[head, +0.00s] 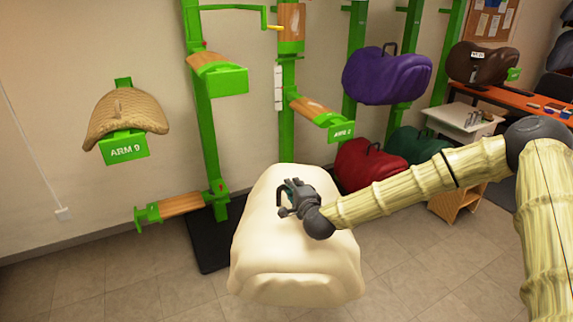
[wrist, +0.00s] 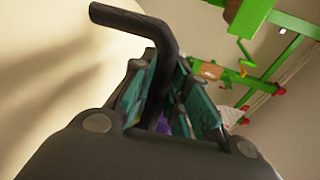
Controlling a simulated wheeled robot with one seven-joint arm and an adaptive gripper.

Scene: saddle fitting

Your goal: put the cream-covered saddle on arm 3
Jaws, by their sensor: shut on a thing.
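The cream-covered saddle (head: 295,245) hangs in the air in the lower middle of the head view, in front of the rack. My gripper (head: 290,197) is at its top, shut on its dark handle. In the wrist view the dark bent handle (wrist: 165,50) passes between the teal-padded fingers of my gripper (wrist: 172,95), and the cream cover (wrist: 50,60) fills the left side. Green rack arms with wooden tops stand behind. One is labelled ARM 2 (head: 341,131) and one ARM 9 (head: 125,149). I cannot read an ARM 3 label on any arm.
A tan quilted saddle (head: 125,112) sits on ARM 9. A purple saddle (head: 388,76) and a brown one (head: 480,62) hang at the right. Red (head: 368,165) and green (head: 418,145) saddles are lower down. A bare low arm (head: 180,204) sticks out left of the cream saddle.

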